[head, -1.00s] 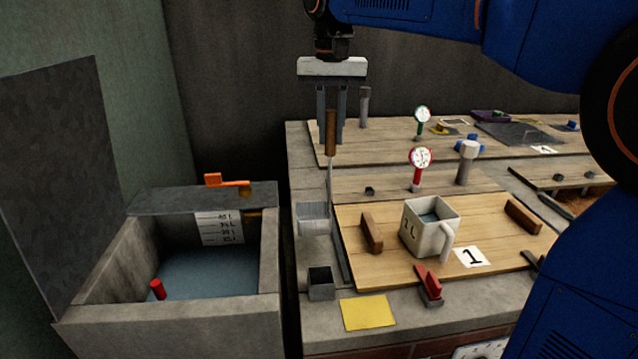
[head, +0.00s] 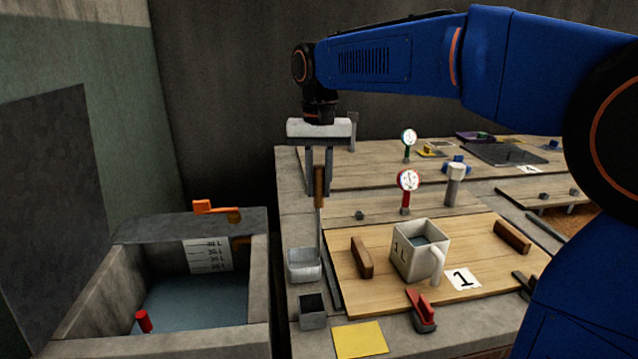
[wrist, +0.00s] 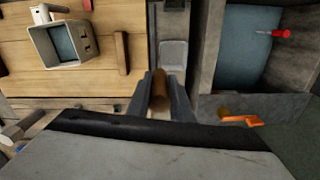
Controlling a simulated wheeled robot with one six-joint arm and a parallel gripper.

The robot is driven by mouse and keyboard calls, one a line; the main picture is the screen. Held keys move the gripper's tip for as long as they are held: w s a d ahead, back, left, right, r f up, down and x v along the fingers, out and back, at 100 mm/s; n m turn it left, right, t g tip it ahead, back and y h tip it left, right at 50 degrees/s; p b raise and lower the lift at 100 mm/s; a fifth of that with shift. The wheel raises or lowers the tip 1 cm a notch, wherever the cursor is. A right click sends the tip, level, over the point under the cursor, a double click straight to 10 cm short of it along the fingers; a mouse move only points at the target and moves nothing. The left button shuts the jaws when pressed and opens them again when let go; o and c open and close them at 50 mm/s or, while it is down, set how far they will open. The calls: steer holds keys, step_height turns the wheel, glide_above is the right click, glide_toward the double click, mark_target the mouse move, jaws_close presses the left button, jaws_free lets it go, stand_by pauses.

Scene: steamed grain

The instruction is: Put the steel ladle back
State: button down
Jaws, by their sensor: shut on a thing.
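The steel ladle has a brown wooden handle (head: 319,186), a thin steel shaft and a pale boxy cup (head: 304,266). My gripper (head: 319,192) points down and is shut on the handle, with the ladle hanging upright. In the wrist view, the handle (wrist: 159,92) lies between my fingers (wrist: 160,86) and the cup (wrist: 173,56) shows beyond it. A small open-topped grey box (head: 312,318) with a dark inside stands in front of the cup on the counter's left edge. I cannot tell whether the cup touches the counter.
A water trough (head: 180,340) with a red peg and an orange-handled piece is left of the counter. A marked jug (head: 412,262) stands on the wooden board (head: 385,285) between brown blocks. A yellow card (head: 359,338) lies in front. Gauges stand behind.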

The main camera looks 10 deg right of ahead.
steer(key=c, duration=1.6)
jaws_free()
step_height(320, 180, up, 12)
steer(key=shift+r, duration=0.1)
steer(key=s+d+f+t, duration=0.1)
steer(key=s+d+f, duration=0.5)
steer(key=s+f, duration=0.2)
steer(key=s+d+f+n+t, duration=0.1)
steer(key=s+d+f+t, duration=0.1)
steer(key=s+d+f, duration=0.4)
steer(key=s+d+f+t, duration=0.1)
steer(key=s+d+f, duration=0.5)
steer(key=s+f, duration=0.6)
step_height(320, 180, down, 2)
steer(key=shift+d+f+n+t, duration=0.1)
steer(key=shift+d+n+t, duration=0.05)
steer(key=shift+n+t, duration=0.25)
